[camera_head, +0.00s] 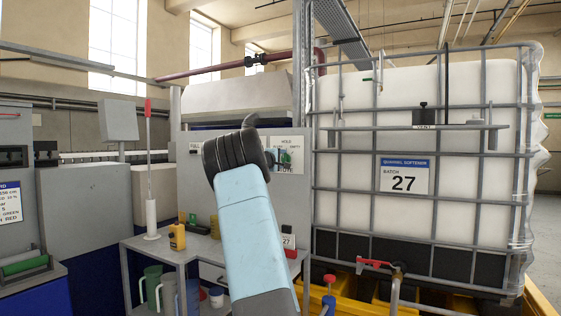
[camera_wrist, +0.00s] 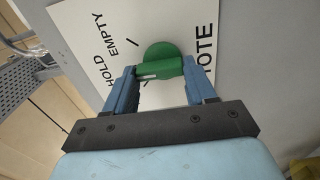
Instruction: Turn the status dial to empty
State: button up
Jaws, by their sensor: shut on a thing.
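The status dial (camera_wrist: 160,54) is a round green knob with a raised grip bar on a white plate (camera_wrist: 85,30). A white mark on the bar points left in the wrist view, toward the HOLD side. EMPTY is printed above HOLD in that view, with a black tick beside it. My gripper (camera_wrist: 160,72) is shut on the dial's bar, with one blue finger at each end. In the head view, my forearm and dark wrist partly hide the plate (camera_head: 297,145), and a little of the green dial (camera_head: 286,159) shows beside the wrist.
A caged white tank (camera_head: 420,210) labelled batch 27 stands close on the right. A grey bench (camera_head: 160,250) with a yellow bottle (camera_head: 177,237) and jugs below is at the lower left. A red-tipped rod (camera_head: 149,150) stands upright on the bench.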

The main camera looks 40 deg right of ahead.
jog(key=m, duration=0.4)
jog(key=shift+s+d+f+m, duration=0.2)
jog(key=shift+s+d+m, duration=0.1)
jog(key=shift+m, duration=2)
jog(key=shift+f, duration=0.1)
jog(key=o, duration=1)
jog(key=shift+o, duration=0.2)
jog(key=shift+w+a, duration=0.1)
jog(key=shift+a, duration=0.1)
jog(key=v, duration=1.3)
jog(key=shift+a, duration=0.3)
